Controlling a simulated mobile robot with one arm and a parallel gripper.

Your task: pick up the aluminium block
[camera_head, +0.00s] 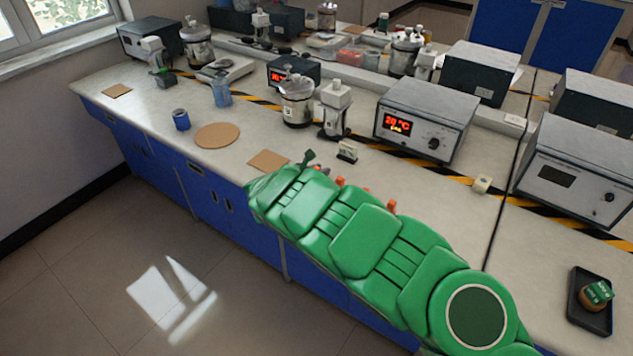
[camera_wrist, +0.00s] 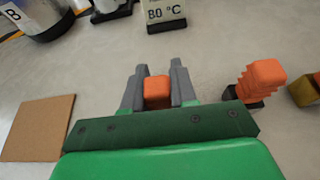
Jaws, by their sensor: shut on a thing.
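My gripper (camera_wrist: 158,68) shows in the wrist view with its two grey fingers on either side of an orange-topped piece (camera_wrist: 157,91). The gripper is shut on this piece. Only its orange top shows, so I cannot tell whether an aluminium body is under it, nor whether it is clear of the bench. To the right stand a second orange-topped piece with a dark base (camera_wrist: 262,78) and a brass-coloured one with an orange top (camera_wrist: 303,92), cut by the picture edge. In the head view my green arm hides the held piece and most of the gripper.
A square brown mat (camera_wrist: 38,128) lies left of my gripper. An 80 °C sign (camera_wrist: 166,14) stands ahead. In the head view, a heater box with a red display (camera_head: 426,117), a metal vessel (camera_head: 297,104) and a round cork mat (camera_head: 217,135) are on the bench.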

